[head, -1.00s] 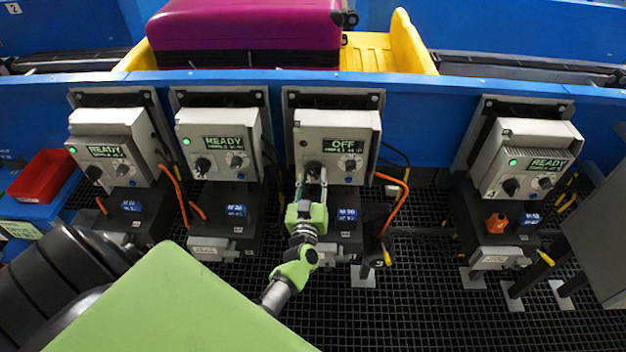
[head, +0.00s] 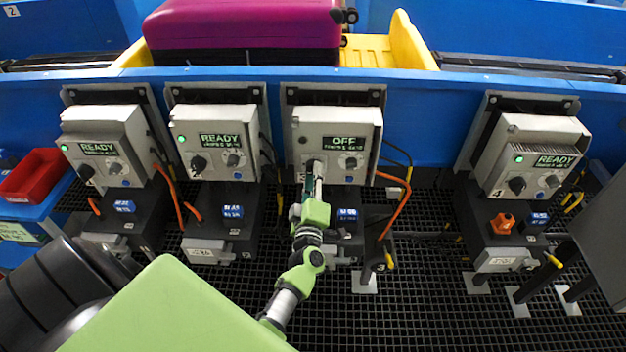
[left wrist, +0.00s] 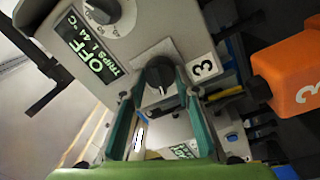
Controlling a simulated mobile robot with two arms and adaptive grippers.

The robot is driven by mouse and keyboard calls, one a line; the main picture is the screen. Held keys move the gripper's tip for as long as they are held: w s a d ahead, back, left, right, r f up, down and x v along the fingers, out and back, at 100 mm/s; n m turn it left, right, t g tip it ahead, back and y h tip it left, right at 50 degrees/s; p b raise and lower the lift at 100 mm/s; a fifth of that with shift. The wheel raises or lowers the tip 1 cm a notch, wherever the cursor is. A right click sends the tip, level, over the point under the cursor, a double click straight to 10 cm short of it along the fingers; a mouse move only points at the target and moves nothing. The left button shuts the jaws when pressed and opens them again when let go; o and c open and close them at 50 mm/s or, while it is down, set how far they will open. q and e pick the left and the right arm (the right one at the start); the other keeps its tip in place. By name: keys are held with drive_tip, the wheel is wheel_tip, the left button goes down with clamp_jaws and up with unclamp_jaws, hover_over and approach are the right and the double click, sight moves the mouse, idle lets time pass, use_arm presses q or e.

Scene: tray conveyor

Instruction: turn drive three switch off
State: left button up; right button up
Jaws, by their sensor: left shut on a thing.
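The drive three box (head: 310,122) is a pale grey unit whose screen (head: 343,143) reads OFF; no green light shows on it. In the left wrist view its screen (left wrist: 85,50) also reads OFF, beside a label with a 3 (left wrist: 205,67). Its black switch knob (left wrist: 158,73) sits between the fingertips of my left gripper (head: 315,168). In the left wrist view the gripper (left wrist: 160,90) is shut on the knob, one green-padded finger at each side. In the head view the fingers partly hide the knob. My right gripper is not in view.
Drive boxes one (head: 98,130), two (head: 215,125) and four (head: 540,135) read READY with green lights. An orange block marked 3 (left wrist: 290,90) is close by in the wrist view. Orange cables (head: 397,210) hang beside drive three. A purple suitcase (head: 240,30) lies in a yellow tray (head: 405,45) behind.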

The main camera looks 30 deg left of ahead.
use_arm(q)
drive_tip(key=shift+n+b, duration=0.5)
drive_tip(key=shift+n, duration=0.9)
drive_tip(key=shift+n+y, duration=0.3)
drive_tip(key=o, duration=1.1)
